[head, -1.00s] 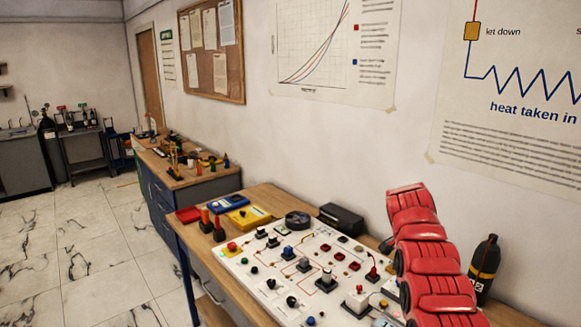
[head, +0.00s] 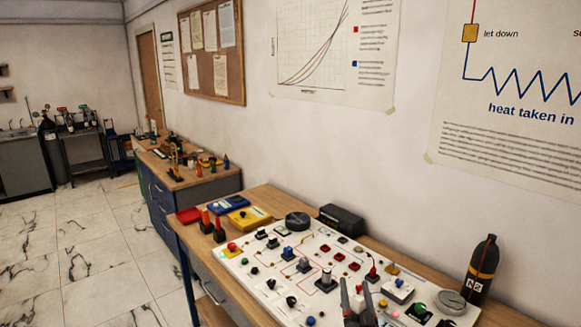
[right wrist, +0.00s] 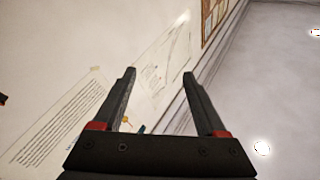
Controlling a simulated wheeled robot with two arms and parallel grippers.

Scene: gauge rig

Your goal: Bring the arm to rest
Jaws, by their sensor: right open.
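My right gripper (head: 356,285) shows at the bottom of the head view, its two grey fingers pointing up in front of the white gauge rig board (head: 240,262). In the right wrist view the gripper (right wrist: 159,75) is open, with two dark fingers apart and nothing between them. Beyond the fingers are only the wall, posters and ceiling. The rest of my right arm is out of the head view. My left gripper is in neither view.
The board lies on a wooden bench (head: 255,195) with a black N2 bottle (head: 482,270) at the right, a black box (head: 342,219) behind, and a yellow meter (head: 248,216) at the left. A wall with posters runs behind. The tiled floor (head: 95,250) at left is clear.

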